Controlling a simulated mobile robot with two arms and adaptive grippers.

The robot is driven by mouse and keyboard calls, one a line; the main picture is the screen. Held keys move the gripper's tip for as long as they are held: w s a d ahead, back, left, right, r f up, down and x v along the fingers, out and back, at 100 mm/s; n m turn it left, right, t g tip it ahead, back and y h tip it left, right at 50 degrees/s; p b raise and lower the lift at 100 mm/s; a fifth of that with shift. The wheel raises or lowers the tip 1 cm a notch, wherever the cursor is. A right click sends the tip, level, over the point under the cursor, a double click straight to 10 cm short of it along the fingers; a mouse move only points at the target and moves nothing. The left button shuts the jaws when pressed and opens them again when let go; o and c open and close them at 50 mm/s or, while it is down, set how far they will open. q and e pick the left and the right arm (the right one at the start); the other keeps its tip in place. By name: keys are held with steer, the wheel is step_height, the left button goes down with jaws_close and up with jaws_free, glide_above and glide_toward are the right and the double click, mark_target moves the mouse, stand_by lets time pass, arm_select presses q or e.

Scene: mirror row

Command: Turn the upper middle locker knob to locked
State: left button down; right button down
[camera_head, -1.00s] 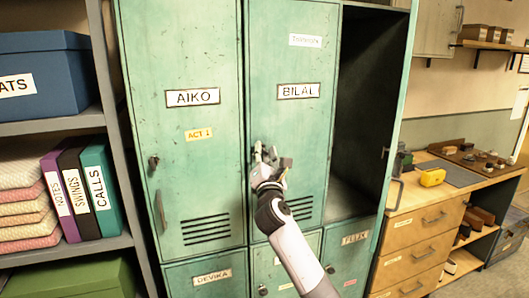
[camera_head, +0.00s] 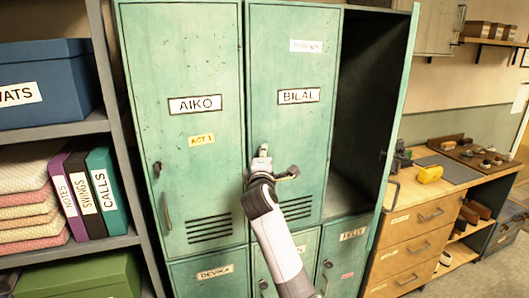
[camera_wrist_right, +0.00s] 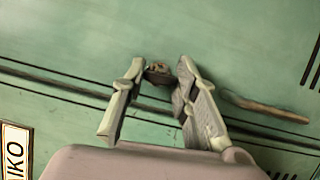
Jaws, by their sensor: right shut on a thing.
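The upper middle locker is the green door (camera_head: 292,60) labelled BILAL. Its small dark knob (camera_wrist_right: 158,72) sits near the door's left edge and shows between my fingertips in the right wrist view. My right gripper (camera_head: 268,157) is at this edge, its fingers closed around the knob, and hides it in the head view. The right gripper also shows in the wrist view (camera_wrist_right: 156,82). The knob's turn position cannot be made out. A bar handle (camera_wrist_right: 265,108) lies beside the gripper in the wrist view. My left gripper is not in view.
The AIKO locker (camera_head: 185,65) is to the left, with its own knob and handle. An open, empty locker (camera_head: 365,100) is to the right. A shelf (camera_head: 85,127) with boxes and binders stands far left. A wooden workbench (camera_head: 410,190) stands right.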

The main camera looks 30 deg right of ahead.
steer(key=shift+m, duration=0.5)
steer(key=c, duration=1.2)
jaws_free()
steer(key=shift+c, duration=0.2)
steer(key=v, duration=1.2)
steer(key=shift+r, duration=0.15)
